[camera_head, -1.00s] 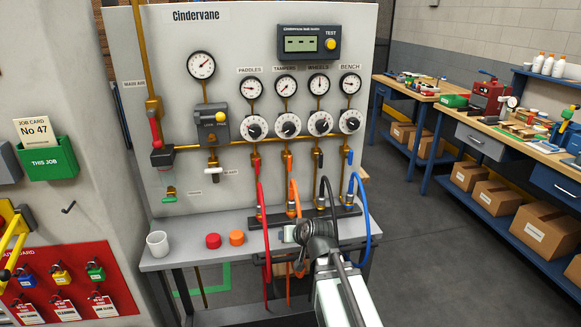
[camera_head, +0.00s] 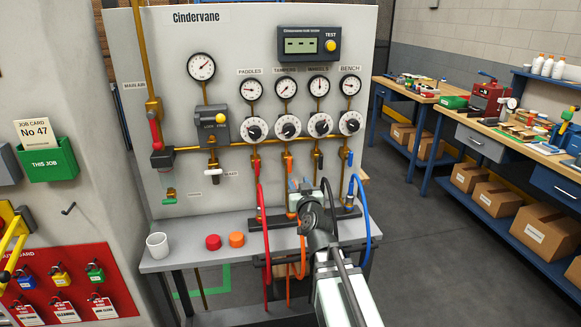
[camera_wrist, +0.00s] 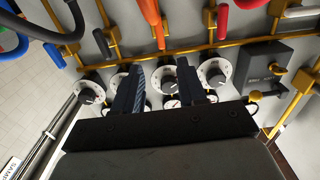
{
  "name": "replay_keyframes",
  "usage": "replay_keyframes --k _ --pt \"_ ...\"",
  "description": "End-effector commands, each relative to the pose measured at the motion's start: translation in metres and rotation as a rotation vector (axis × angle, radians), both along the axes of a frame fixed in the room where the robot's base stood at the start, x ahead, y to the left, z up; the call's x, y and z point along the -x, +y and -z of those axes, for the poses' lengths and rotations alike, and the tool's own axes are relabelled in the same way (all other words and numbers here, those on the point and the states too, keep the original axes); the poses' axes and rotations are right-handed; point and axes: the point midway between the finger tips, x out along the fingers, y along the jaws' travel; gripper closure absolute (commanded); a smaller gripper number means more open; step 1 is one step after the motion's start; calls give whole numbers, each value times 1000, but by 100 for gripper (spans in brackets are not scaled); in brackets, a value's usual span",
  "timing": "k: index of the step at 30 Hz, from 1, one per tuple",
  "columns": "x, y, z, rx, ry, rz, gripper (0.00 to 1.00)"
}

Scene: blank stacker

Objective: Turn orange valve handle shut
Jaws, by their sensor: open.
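The orange valve handle (camera_head: 289,163) is on the panel below the second dial from the left, in line with its brass drop pipe. In the wrist view, which looks upside down, the orange handle (camera_wrist: 150,12) is at the top, beyond my fingertips. My gripper (camera_head: 302,186) is just in front of the lower panel, close to the orange valve, partly hiding the orange hose (camera_head: 292,196). In the wrist view my gripper (camera_wrist: 159,70) is open and empty, its two dark fingers apart on either side of the orange valve's line of pipe. No contact with the handle shows.
A red handle (camera_head: 257,164) stands to the left, a dark handle (camera_head: 318,160) and a blue handle (camera_head: 350,158) to the right. Dials (camera_head: 289,126) sit above. Red, dark and blue hoses (camera_head: 367,213) loop below. A white cup (camera_head: 157,245) stands on the bench (camera_head: 190,256).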

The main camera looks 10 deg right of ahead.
Motion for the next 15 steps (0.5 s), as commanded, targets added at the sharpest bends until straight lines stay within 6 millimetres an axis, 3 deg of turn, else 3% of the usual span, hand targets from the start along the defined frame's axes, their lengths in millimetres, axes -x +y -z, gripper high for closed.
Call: replay_keyframes --k 15 --pt "-82 0 0 -2 2 -1 59"
